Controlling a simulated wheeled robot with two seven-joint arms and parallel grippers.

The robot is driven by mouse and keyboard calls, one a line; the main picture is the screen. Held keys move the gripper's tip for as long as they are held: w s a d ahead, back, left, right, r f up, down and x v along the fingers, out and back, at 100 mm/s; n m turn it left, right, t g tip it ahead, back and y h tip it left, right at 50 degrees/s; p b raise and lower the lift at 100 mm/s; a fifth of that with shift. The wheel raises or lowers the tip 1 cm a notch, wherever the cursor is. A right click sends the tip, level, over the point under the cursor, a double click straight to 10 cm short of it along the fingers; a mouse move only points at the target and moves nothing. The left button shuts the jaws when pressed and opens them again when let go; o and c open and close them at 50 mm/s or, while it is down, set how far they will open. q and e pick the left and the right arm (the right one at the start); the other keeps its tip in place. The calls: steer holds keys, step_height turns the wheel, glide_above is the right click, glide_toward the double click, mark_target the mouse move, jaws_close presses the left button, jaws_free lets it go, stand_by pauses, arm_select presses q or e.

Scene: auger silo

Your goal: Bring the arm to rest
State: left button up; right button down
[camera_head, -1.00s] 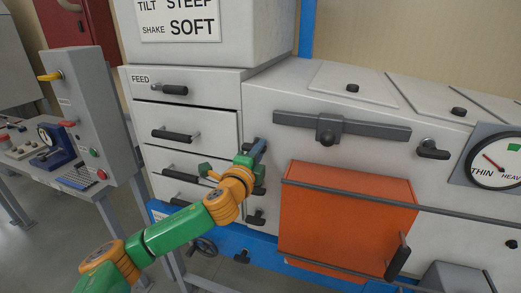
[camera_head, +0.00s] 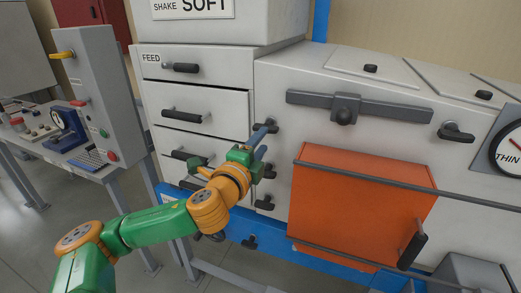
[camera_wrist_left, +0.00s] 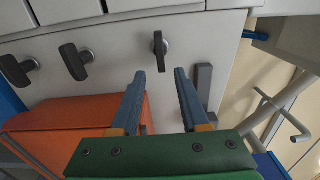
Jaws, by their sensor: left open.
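My left arm, green and orange, comes in from the lower left in the head view. Its left gripper (camera_head: 261,140) is in front of the white machine, near a column of small dark knobs left of the orange panel. In the left wrist view the two blue fingers of the gripper (camera_wrist_left: 160,76) are apart with nothing between them. A dark knob (camera_wrist_left: 159,46) is beyond the fingertips; whether there is a gap is hard to judge, but the fingers are not closed on it. My right gripper is not in view.
The machine has drawers with dark handles (camera_head: 183,115), an orange panel (camera_head: 355,210) with a rail and handle, and a sliding bar (camera_head: 385,110). A grey control box (camera_head: 88,90) and a bench with a blue device (camera_head: 66,125) stand at left. Grey floor shows at lower left.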

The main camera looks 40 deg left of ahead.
arm_select(q)
steer(key=shift+s, duration=0.15)
steer(key=s+d+f+n+g+h, duration=0.1)
steer(key=d+f+n+g, duration=0.1)
steer(key=f, duration=0.5)
steer(key=s+d+f+n+g, duration=0.2)
steer(key=f, duration=0.5)
steer(key=s+d+f+n+g+h, duration=0.2)
steer(key=s+d+f+n+g, duration=0.3)
steer(key=s+f, duration=0.55)
steer(key=s+d+f+n+g+h, duration=0.1)
steer(key=s+d+f+n+g, duration=0.35)
steer(key=s+f, duration=0.6)
step_height(320, 180, down, 14)
steer(key=s+g, duration=0.1)
steer(key=g, duration=0.1)
steer(key=s+a+f+g, duration=0.1)
steer(key=s+a+f, duration=0.1)
steer(key=s+f, duration=0.9)
steer(key=shift+s+a+f, duration=0.25)
steer(key=shift+s, duration=0.8)
steer(key=shift+m, duration=0.25)
